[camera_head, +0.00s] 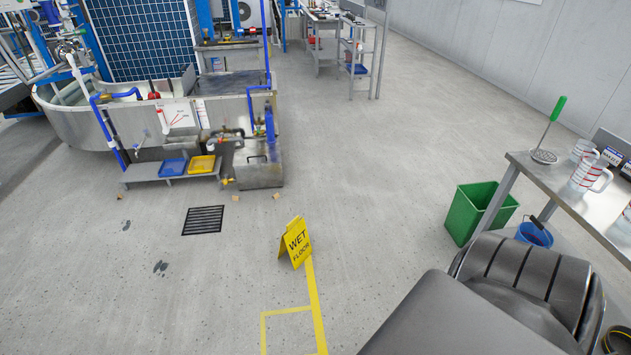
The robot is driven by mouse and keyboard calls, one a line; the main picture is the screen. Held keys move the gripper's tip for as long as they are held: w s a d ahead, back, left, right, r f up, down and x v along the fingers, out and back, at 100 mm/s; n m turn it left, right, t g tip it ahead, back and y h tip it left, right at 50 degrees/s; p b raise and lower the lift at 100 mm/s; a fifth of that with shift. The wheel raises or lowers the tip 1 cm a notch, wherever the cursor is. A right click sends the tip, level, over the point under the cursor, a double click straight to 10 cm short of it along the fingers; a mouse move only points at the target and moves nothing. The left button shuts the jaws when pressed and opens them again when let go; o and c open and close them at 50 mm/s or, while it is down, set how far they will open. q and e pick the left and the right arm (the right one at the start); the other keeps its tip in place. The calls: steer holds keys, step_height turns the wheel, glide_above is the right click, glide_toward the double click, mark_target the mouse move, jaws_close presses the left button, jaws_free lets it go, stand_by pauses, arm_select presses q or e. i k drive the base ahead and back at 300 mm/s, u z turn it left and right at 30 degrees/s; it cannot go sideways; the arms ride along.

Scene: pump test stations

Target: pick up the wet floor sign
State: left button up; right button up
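The yellow wet floor sign (296,242) stands upright as a folded A-frame on the grey floor, near the middle of the view. Its lettered face reads "WET FLOOR" and is turned toward the right and front. It stands at the far end of a yellow floor line. Nothing touches it from above. Neither my left nor my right gripper is in view.
A floor drain grate (203,220) lies left of the sign. A pump test station (190,115) with pipes stands at the back left. A green bin (470,212), blue bucket (535,234) and steel bench (560,185) are at right. Floor around the sign is open.

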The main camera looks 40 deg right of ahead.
mark_target(296, 239)
steer(key=z, duration=0.9)
steer(key=i, duration=1)
steer(key=z, duration=1.3)
steer(key=i, duration=0.25)
steer(key=z, duration=0.2)
